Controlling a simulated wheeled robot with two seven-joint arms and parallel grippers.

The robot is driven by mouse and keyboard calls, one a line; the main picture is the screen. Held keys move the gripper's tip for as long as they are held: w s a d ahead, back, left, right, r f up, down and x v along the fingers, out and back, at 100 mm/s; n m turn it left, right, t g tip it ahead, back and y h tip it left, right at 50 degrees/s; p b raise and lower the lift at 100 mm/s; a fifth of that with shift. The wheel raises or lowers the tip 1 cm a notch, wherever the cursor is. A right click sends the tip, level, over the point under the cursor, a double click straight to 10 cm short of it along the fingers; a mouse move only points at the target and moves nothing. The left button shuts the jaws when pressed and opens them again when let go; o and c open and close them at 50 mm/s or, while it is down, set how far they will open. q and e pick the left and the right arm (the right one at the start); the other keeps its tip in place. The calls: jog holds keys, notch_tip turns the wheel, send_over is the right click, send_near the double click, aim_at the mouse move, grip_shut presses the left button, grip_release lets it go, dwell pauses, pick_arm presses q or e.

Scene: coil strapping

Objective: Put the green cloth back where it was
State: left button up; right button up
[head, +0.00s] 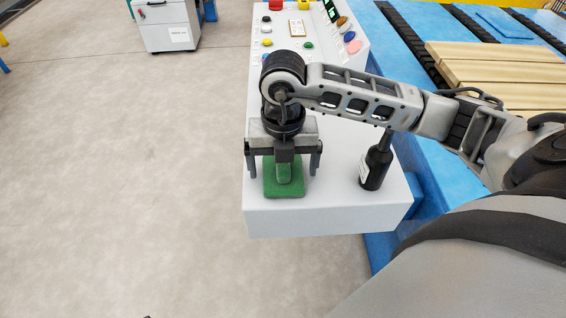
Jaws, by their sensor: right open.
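The green cloth (284,188) lies on the white console top (325,215) near its front left edge. It looks like a flat square with a raised fold or strip in the middle. My right gripper (284,168) is over the cloth, pointing down, with its fingers apart on either side of it. The gripper body hides the far part of the cloth. I cannot tell whether the fingers touch the console. My left gripper is not in view.
A black bottle (376,168) with a white label stands on the console, right of the gripper. Buttons and coloured knobs (308,45) cover the console's far part. Wooden boards (490,65) lie on the blue frame at right. A grey cabinet (166,25) stands at back left; floor at left is clear.

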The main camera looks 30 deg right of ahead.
notch_tip(320, 180, up, 12)
jog(key=shift+r, duration=0.15)
dwell(0.5)
